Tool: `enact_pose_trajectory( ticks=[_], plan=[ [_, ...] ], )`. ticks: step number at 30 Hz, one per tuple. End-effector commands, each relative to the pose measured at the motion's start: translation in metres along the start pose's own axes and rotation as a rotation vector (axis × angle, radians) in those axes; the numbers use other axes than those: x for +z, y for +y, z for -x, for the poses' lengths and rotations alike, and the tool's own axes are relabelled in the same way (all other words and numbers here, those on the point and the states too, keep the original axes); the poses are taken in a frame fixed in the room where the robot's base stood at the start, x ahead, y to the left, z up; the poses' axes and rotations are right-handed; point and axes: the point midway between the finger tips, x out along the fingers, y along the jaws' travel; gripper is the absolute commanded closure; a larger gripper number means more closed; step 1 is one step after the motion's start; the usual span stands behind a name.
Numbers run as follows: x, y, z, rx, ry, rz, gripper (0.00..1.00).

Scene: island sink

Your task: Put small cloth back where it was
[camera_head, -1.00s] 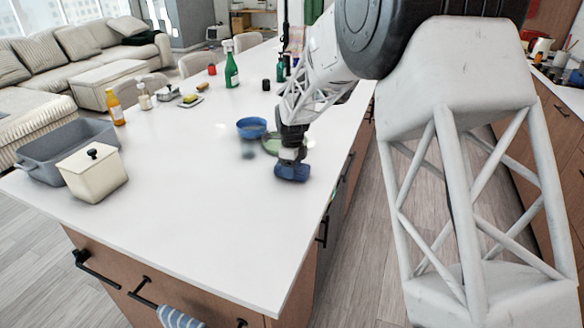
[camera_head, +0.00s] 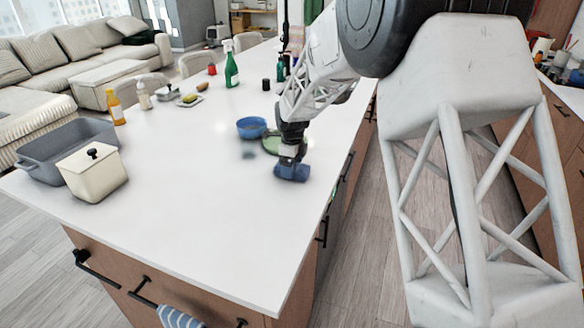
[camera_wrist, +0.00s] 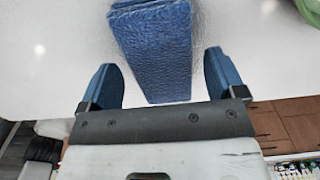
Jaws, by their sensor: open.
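A small blue folded cloth (camera_wrist: 153,50) with a rough texture lies on the white countertop in the wrist view. My gripper (camera_wrist: 159,75) is open, with one blue finger on each side of the cloth's near end. Gaps show between the cloth and both fingers. In the head view my gripper (camera_head: 292,172) is low over the counter near its right edge. There its blue fingers and the blue cloth cannot be told apart.
A blue bowl (camera_head: 251,128) and a green dish (camera_head: 284,146) are just behind my gripper. A grey tub (camera_head: 70,150) and a cream canister (camera_head: 92,172) stand at the left. A striped towel (camera_head: 180,317) hangs on a front handle. The front countertop (camera_head: 200,230) is clear.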

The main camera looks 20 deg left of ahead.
Motion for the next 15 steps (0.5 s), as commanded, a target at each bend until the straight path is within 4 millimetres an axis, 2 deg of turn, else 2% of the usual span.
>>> enact_pose_trajectory(
  ticks=[15],
  plan=[
    [0.0, 0.0, 0.077, -0.003, -0.002, 0.0, 0.11]
  ],
)
